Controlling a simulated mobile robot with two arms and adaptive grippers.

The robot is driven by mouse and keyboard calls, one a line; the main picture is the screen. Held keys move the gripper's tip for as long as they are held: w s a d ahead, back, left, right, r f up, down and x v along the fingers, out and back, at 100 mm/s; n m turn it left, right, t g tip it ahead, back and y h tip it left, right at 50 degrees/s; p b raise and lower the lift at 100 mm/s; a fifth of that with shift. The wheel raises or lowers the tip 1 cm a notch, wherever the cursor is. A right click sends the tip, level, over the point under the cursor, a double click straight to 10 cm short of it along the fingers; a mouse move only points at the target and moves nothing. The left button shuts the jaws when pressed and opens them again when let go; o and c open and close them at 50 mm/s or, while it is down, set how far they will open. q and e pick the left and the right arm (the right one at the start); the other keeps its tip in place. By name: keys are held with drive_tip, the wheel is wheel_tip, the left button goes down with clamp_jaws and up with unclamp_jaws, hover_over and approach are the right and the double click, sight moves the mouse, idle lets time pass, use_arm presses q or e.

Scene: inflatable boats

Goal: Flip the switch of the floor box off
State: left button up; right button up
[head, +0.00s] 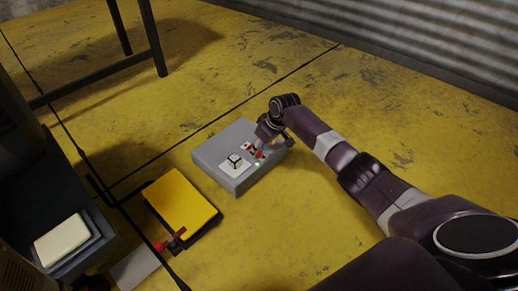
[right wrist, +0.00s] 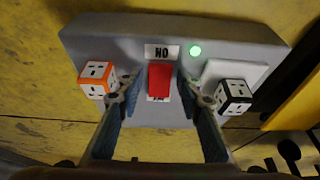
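The grey floor box (head: 210,154) lies on the yellow floor in the middle of the head view and fills the upper right wrist view (right wrist: 110,38). Its red switch (right wrist: 160,82) stands at the centre of the right wrist view, beside a label (right wrist: 162,52) reading "ON" upside down. A small green light (right wrist: 195,51) on the box is lit. My right gripper (right wrist: 159,88) is open, with one finger on each side of the switch and small gaps visible. In the head view my right gripper (head: 262,146) is over the box, partly hiding its controls. My left gripper is not in view.
An orange-edged cube (right wrist: 97,78) and a black-edged cube (right wrist: 233,97) sit on the box either side of the switch. A yellow case (head: 182,202) lies nearby on the floor. A dark table frame (head: 155,45) stands behind; floor right of the box is clear.

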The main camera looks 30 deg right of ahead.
clamp_jaws()
drive_tip(key=shift+w+r+g+p, duration=0.2)
drive_tip(key=shift+w+g+p, duration=0.05)
drive_tip(key=shift+g+p, duration=0.3)
drive_tip(key=shift+w+a+f+g+h+b, duration=0.2)
drive_tip(key=shift+g+h+b, duration=0.25)
drive_tip(key=shift+b, duration=0.4)
drive_tip(key=shift+d+r+g+b, duration=0.1)
drive_tip(key=shift+r+g+b, duration=0.15)
drive_tip(key=shift+b, duration=0.2)
drive_tip(key=shift+o, duration=1.8)
unclamp_jaws()
drive_tip(key=shift+r, duration=0.1)
